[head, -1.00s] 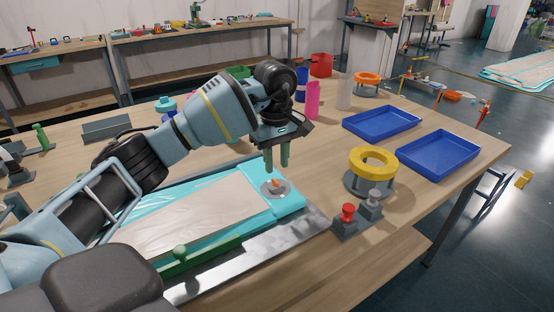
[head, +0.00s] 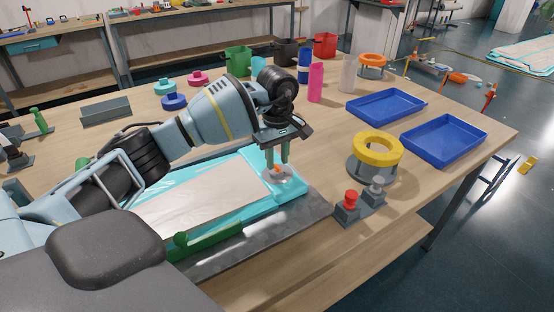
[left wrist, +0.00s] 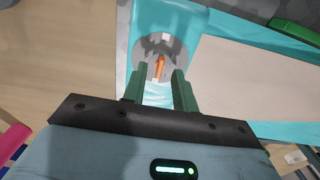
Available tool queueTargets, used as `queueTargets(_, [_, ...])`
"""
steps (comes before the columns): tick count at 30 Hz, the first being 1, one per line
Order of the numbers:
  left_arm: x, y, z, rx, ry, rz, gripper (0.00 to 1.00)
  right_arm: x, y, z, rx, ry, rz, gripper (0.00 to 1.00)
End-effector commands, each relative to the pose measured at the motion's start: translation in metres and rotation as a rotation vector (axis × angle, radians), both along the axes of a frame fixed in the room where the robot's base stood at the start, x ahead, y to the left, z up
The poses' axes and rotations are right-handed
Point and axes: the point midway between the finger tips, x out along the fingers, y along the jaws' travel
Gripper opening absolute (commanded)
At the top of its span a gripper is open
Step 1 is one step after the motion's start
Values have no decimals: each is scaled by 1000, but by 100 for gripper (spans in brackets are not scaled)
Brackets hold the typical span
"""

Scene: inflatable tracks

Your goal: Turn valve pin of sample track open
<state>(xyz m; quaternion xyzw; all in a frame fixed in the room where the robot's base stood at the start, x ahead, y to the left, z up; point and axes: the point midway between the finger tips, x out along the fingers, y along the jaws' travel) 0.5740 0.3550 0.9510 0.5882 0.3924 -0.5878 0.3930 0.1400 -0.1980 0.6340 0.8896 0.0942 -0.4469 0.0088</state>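The sample track (head: 200,193) is a flat turquoise and beige inflatable lying on a grey metal plate on the workbench. Its grey round valve (head: 279,180) is at its right end, with a small orange valve pin (head: 276,169) on it. The pin (left wrist: 159,66) also shows in the left wrist view, standing roughly along the picture's vertical. My left gripper (head: 277,164) points down just above the valve. Its green fingers (left wrist: 160,80) are apart, with the pin seen between and beyond their tips. I cannot tell contact. My right gripper is not in view.
A green clamp bar (head: 208,240) runs along the track's front edge. A yellow ring (head: 377,149) on a grey stand and red-knobbed and grey-knobbed fittings (head: 348,202) are to the right. Two blue trays (head: 444,139) lie farther right. Cups and buckets stand behind.

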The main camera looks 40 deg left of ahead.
Motion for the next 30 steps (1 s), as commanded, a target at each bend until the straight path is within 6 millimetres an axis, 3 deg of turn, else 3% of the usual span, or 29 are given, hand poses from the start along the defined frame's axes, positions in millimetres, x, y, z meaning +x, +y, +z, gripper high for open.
queueTargets(4, [0,0,-10,1,1,1,28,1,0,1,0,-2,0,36])
queueTargets(13, [0,0,-12,1,0,1,28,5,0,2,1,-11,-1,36])
queueTargets(20, [0,0,-11,1,0,1,0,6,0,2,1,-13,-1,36])
queueTargets(30, [0,0,-11,1,0,18,0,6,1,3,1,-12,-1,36])
